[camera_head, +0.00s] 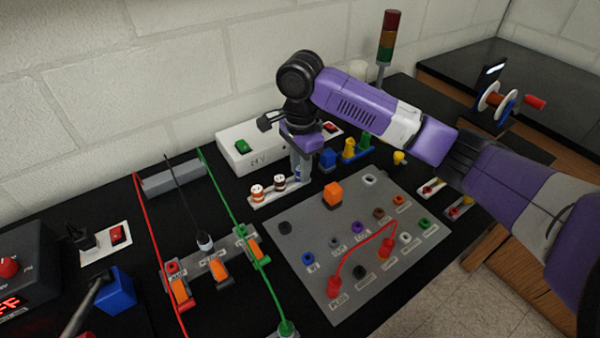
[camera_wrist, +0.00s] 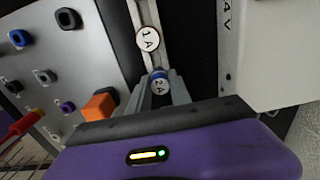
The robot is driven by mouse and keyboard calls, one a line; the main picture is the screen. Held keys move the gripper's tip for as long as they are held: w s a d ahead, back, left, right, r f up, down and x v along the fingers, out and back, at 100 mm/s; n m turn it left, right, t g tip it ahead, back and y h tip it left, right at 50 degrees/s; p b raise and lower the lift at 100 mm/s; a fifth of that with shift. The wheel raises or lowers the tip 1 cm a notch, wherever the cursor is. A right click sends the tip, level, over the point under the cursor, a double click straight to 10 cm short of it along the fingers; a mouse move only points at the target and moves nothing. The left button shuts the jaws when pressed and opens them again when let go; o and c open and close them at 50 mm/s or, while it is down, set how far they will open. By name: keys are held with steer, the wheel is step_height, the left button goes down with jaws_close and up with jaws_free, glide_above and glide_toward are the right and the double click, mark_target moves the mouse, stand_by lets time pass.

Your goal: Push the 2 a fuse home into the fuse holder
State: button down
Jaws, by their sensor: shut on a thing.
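My gripper (camera_head: 300,173) points down at the right end of a white strip (camera_head: 268,194) behind the grey panel. In the wrist view its fingers (camera_wrist: 160,90) are shut on the 2 A fuse (camera_wrist: 159,75), which has a blue body and a round "2A" top. The fingers hide most of the fuse, so I cannot tell whether it is seated in the strip or lifted. A fuse marked "1A" (camera_wrist: 148,40) stands beside it on the strip. I cannot make out for certain which part is the fuse holder.
The grey panel (camera_head: 290,240) carries several sockets, an orange block (camera_head: 333,194) and a red lead (camera_head: 362,246). A white box (camera_head: 255,148) with a green switch stands behind the strip. Blue and yellow parts (camera_head: 349,148) stand close right of my gripper.

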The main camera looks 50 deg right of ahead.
steer(key=shift+r, duration=0.1)
steer(key=shift+r+p, duration=0.6)
steer(key=shift+p, duration=0.3)
steer(key=shift+r+p, duration=0.35)
steer(key=shift+p, duration=0.1)
steer(key=shift+r+p, duration=0.7)
steer(key=shift+p, duration=0.2)
steer(key=shift+r+p, duration=0.35)
steer(key=shift+p, duration=0.1)
steer(key=shift+r+p, duration=0.4)
steer(key=shift+p, duration=0.05)
steer(key=shift+r+p, duration=0.5)
steer(key=shift+p, duration=0.2)
